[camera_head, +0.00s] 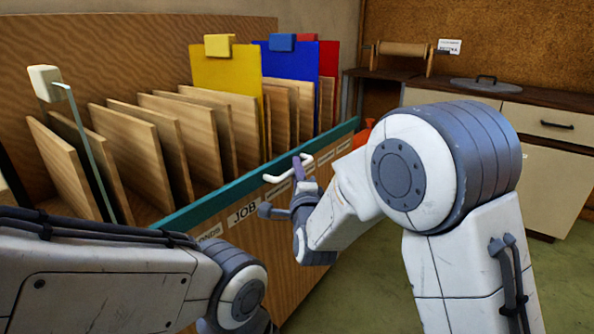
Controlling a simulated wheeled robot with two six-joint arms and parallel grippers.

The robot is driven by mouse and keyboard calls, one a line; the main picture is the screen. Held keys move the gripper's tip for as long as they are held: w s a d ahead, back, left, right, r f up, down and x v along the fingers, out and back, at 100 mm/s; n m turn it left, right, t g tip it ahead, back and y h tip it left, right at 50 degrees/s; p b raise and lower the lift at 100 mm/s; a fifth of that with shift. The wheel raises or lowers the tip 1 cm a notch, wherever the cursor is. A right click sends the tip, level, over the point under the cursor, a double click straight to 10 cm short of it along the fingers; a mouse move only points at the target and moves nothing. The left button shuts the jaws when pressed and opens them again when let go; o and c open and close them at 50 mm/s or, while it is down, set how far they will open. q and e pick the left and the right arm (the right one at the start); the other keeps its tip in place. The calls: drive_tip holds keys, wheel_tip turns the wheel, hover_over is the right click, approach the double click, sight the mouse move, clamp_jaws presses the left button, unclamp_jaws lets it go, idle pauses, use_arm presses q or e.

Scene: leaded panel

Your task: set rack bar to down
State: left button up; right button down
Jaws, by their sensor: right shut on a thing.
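The rack bar is a long teal bar (228,189) running along the top front edge of the wooden rack (262,262). A white bent handle (273,178) sticks up from the bar near its middle. My right gripper (299,166) is at this handle, shut on it; the fingers hide part of the grip. A thin pale green arm (88,150) with a cream block (45,83) at its top stands at the rack's left end. My left arm crosses the lower left corner; its gripper does not show.
Several wooden dividers stand in the rack, with yellow (226,75), blue (292,61) and red panels behind them. A cabinet (540,185) with a round grey lid (487,85) and a wooden roller (402,49) is at the right. Green floor (350,305) lies in front.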

wheel_tip(320, 180, down, 11)
drive_tip(key=b, duration=0.9)
drive_tip(key=shift+b, duration=0.35)
drive_tip(key=shift+f, duration=0.15)
drive_tip(key=c, duration=0.9)
unclamp_jaws()
drive_tip(key=shift+o, duration=0.3)
drive_tip(key=p+v, duration=0.2)
drive_tip(key=v, duration=0.8)
drive_tip(key=shift+s+p, duration=0.25)
drive_tip(key=shift+p, duration=0.05)
